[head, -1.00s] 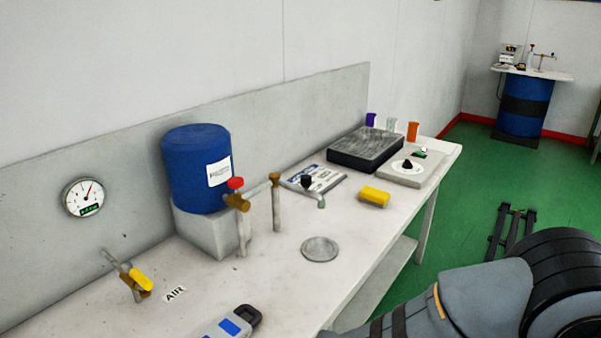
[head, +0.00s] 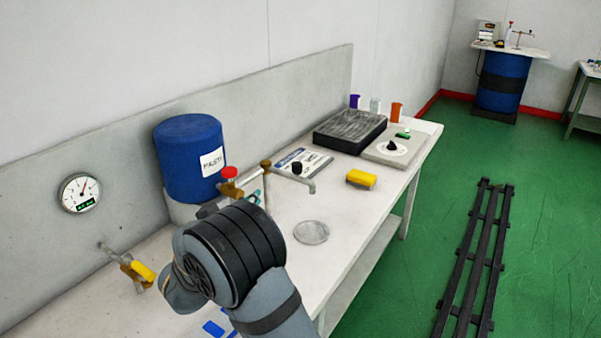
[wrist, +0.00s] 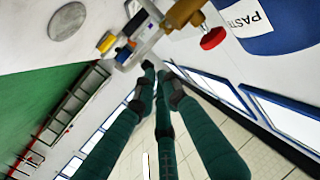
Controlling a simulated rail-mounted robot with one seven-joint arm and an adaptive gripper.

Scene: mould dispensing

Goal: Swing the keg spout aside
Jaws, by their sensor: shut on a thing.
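The blue keg (head: 190,160) stands at the back of the bench, with a brass tap (head: 229,188) and red knob at its front. The spout pipe (head: 284,175) runs right from a brass-topped joint to a black knob and a down-turned nozzle. In the wrist view, the green fingers of my gripper (wrist: 157,72) close together at the pipework just below the brass tap (wrist: 182,14) and red knob (wrist: 213,38). My gripper is shut on the spout; the exact contact is hard to see. In the head view my arm hides most of the gripper.
A round metal disc (head: 311,232) lies on the bench right of my arm. A yellow sponge (head: 361,179), a dark slab (head: 349,131) and a scale (head: 393,149) stand farther right. A yellow-handled air valve (head: 143,270) is at the left. The bench front edge is clear.

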